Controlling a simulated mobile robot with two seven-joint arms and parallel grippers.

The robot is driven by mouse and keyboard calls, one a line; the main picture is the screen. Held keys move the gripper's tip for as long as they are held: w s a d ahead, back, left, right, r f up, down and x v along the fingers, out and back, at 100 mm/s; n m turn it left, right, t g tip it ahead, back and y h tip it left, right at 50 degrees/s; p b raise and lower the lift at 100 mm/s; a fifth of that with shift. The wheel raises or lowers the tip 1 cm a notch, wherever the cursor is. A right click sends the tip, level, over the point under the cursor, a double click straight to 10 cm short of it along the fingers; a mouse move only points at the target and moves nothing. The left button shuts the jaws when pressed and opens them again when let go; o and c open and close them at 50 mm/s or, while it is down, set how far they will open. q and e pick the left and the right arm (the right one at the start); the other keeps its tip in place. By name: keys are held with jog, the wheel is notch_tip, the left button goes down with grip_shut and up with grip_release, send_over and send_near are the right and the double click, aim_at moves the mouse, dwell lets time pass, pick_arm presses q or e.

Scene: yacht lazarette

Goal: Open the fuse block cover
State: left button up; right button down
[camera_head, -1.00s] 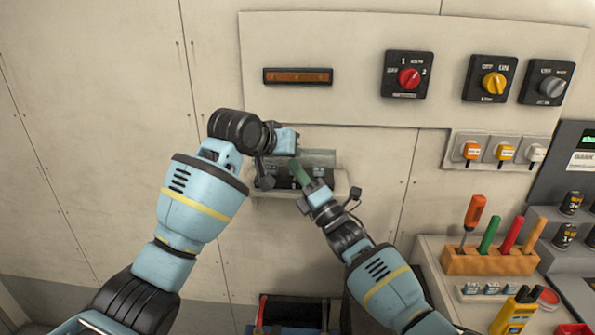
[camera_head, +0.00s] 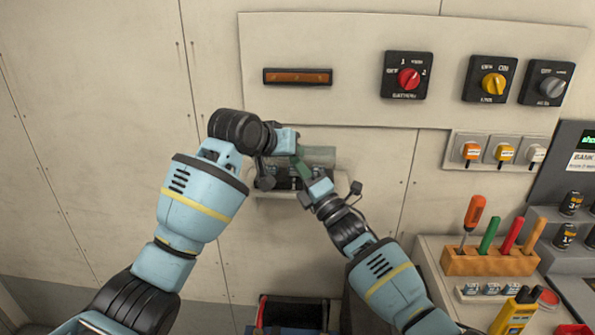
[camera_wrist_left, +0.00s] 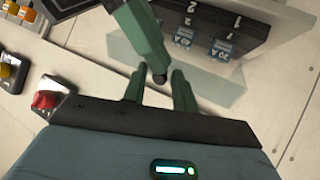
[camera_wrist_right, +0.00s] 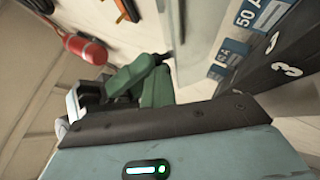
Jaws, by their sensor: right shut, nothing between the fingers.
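The fuse block (camera_head: 284,184) is set low on the wall panel, partly hidden behind my grippers. Its translucent cover (camera_head: 320,156) stands out from the block's upper part, and numbered fuses (camera_wrist_left: 222,50) show uncovered in the left wrist view. The cover also shows there as a clear pane (camera_wrist_left: 205,82). My right gripper (camera_head: 298,160) is shut and empty, its green fingers in front of the block by the cover; whether they touch it is unclear. My left gripper (camera_wrist_left: 158,76) has its fingers apart with nothing held, close to the right gripper's fingertip.
Red (camera_head: 408,79), yellow (camera_head: 494,83) and grey (camera_head: 552,87) rotary switches sit on the panel at upper right. The left wall is bare.

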pick_arm(q)
jog(key=shift+s+a+f, duration=0.1)
jog(key=shift+a+f, duration=0.05)
jog(key=shift+f, duration=0.15)
pick_arm(e)
jog(key=shift+r, duration=0.3)
pick_arm(q)
jog(key=v, duration=0.8)
jog(key=shift+r, duration=0.35)
pick_arm(e)
jog(key=shift+f, duration=0.25)
pick_arm(q)
jog(key=shift+f, duration=0.15)
